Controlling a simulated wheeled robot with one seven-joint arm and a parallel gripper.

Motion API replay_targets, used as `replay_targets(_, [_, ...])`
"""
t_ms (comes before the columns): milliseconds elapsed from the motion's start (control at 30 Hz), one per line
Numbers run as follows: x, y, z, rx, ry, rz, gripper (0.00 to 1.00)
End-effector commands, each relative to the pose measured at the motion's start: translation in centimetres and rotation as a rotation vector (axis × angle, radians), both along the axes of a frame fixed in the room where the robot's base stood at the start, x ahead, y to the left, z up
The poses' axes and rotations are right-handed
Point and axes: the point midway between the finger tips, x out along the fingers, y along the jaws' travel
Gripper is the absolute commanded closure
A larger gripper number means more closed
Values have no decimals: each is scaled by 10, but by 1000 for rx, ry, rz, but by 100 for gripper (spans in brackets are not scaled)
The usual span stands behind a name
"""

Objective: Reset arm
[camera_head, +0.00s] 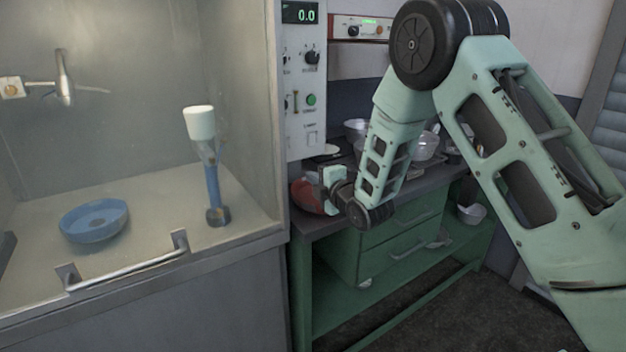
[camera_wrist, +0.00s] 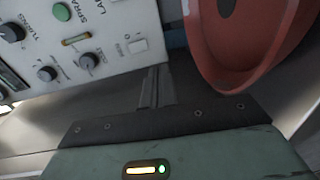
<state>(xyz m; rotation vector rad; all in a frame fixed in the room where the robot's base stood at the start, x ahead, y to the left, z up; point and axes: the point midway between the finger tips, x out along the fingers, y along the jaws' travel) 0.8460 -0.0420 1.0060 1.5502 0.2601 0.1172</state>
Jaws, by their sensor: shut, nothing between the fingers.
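My gripper (camera_head: 330,178) is at the end of my pale green arm, beside the control panel and over the left end of the dark worktop. In the wrist view my gripper (camera_wrist: 155,88) shows as narrow closed fingers in the middle, with nothing between them. A red rounded object (camera_head: 306,196) lies on the worktop just left of and below my gripper, partly hidden by it. It also shows large in the wrist view (camera_wrist: 215,60), to the right of the fingers. I cannot tell whether they touch.
A control panel (camera_head: 304,95) with knobs stands close to my gripper. A glass-fronted booth on the left holds a blue bowl (camera_head: 94,221) and a blue stand with a white cup (camera_head: 199,122). Glass bowls (camera_head: 425,146) stand on the worktop behind my arm. Open floor lies in front.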

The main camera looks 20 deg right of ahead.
Motion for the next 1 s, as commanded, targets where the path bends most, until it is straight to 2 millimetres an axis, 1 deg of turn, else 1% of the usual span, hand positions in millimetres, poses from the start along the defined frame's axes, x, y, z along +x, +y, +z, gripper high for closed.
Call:
replay_targets(167, [0,1,0,3,4,0,100])
replay_targets(267, [-5,10,3,44,51,-1,100])
replay_targets(367, [-20,32,6,143,178,-7,100])
replay_targets(467, [-51,62,8,280,374,-28,100])
replay_targets(500, [-68,75,9,335,461,-43,100])
replay_targets(567, [-96,93,9,408,592,-74,100])
replay_targets(600, [-118,104,9,451,680,-97,100])
replay_targets(667, [-153,118,9,507,812,-146,100])
replay_targets(700, [-178,125,10,537,899,-182,100])
replay_targets(733, [-197,130,10,556,961,-213,100])
replay_targets(767, [-218,134,10,573,1022,-249,100])
replay_targets(800, [-246,138,11,588,1101,-301,100])
replay_targets(867, [-288,139,12,601,1208,-390,100])
replay_targets(900, [-315,139,13,604,1271,-452,100])
replay_targets(967, [-352,134,14,597,1347,-549,100])
replay_targets(1000, [-375,130,16,591,1387,-612,100])
